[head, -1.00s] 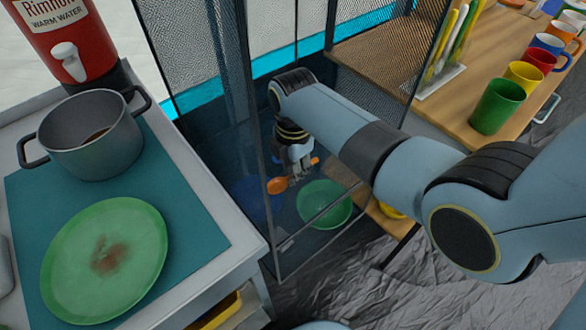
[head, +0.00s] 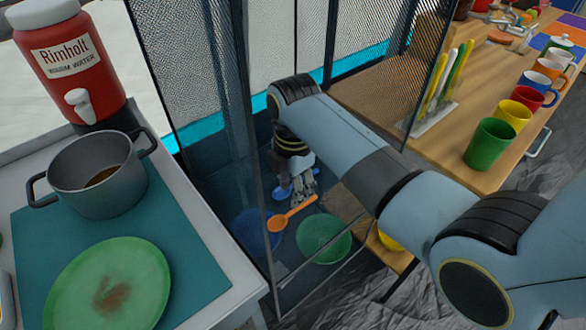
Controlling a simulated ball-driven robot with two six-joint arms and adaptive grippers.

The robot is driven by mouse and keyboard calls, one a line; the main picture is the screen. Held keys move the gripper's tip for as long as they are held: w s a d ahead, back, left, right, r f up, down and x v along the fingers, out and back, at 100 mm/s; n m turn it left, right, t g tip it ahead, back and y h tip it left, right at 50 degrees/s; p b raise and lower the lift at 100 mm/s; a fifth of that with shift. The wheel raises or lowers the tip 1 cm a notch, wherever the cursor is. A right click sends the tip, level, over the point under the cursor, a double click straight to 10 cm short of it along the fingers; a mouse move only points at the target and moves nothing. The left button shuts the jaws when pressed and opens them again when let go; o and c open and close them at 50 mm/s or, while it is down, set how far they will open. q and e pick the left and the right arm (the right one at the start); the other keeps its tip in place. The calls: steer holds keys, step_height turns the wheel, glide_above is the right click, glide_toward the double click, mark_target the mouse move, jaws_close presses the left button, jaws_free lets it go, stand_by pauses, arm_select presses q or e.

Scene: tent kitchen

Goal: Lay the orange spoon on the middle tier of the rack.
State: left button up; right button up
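The orange spoon (head: 290,214) lies on a tier of the dark mesh-sided rack (head: 262,150), its bowl towards the lower left and its handle towards the upper right. A green bowl (head: 323,238) is to its right and a blue bowl (head: 256,231) to its left. My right gripper (head: 301,200) reaches down inside the rack just behind the spoon's handle. Its fingers look apart, and the whole spoon shows in front of them. Whether a fingertip still touches the handle is hard to tell. My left gripper is not in view.
A counter at left carries a grey pot (head: 98,174), a green plate (head: 108,285) and a red water dispenser (head: 70,65). A wooden table at right holds coloured mugs (head: 490,144). Rack frame posts stand close around my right arm. A yellow thing (head: 390,241) sits lower down.

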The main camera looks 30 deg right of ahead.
step_height(320, 180, up, 5)
steer(key=shift+f, duration=0.15)
steer(key=shift+s, duration=0.1)
stand_by(0.4)
